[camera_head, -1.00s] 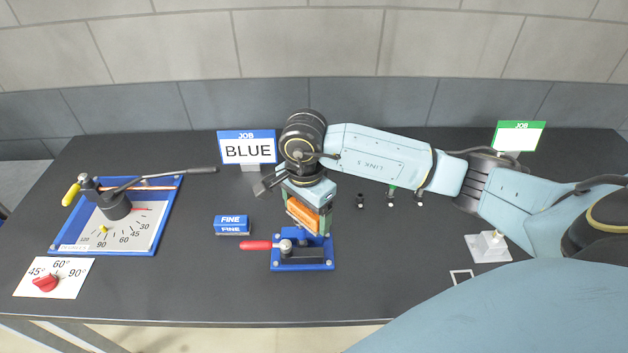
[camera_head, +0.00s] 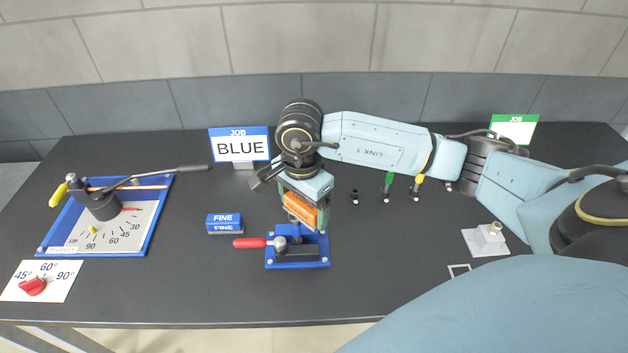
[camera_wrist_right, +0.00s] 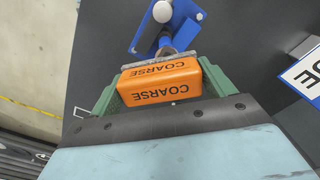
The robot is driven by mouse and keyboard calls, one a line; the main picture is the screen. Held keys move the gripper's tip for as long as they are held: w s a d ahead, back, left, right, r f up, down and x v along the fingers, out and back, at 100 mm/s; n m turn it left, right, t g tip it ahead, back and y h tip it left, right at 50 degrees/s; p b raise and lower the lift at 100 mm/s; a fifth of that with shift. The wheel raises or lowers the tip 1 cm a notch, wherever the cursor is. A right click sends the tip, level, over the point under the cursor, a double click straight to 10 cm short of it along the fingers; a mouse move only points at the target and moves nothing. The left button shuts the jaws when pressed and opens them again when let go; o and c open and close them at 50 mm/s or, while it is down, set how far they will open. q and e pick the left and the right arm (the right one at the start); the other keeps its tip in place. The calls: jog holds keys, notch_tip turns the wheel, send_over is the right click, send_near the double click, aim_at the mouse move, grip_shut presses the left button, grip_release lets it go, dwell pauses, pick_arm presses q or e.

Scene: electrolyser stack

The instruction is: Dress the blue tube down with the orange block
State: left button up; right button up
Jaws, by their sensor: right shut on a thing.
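My right gripper (camera_head: 303,203) is shut on an orange block (camera_head: 300,213), held above the blue clamp (camera_head: 297,263). The block, marked COARSE, sits between green fingers in the right wrist view (camera_wrist_right: 160,82), with a grey layer along its far face. A short blue piece (camera_wrist_right: 166,46), which looks like the blue tube, shows just beyond that layer. The block hides part of it, and I cannot tell whether they touch. The clamp has a red handle (camera_head: 250,243). My left gripper is not in view.
A blue block marked FINE (camera_head: 224,224) lies left of the clamp. A blue-edged angle fixture (camera_head: 105,215) with a lever stands at the left. Several small tubes, one green (camera_head: 388,185), stand behind right. A BLUE job sign (camera_head: 240,146) stands behind.

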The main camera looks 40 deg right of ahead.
jog(key=shift+s+d, duration=0.2)
jog(key=shift+d, duration=0.25)
jog(key=r, duration=0.2)
jog(key=shift+s+d+r+p, duration=0.15)
jog(key=shift+s+r+p, duration=0.15)
jog(key=shift+r+p, duration=0.1)
jog(key=shift+w+r+p, duration=0.25)
jog(key=shift+r+p, duration=0.35)
jog(key=shift+r, duration=0.3)
jog(key=shift+s+r+p, duration=0.1)
jog(key=shift+r+p, duration=0.8)
jog(key=shift+r, duration=0.95)
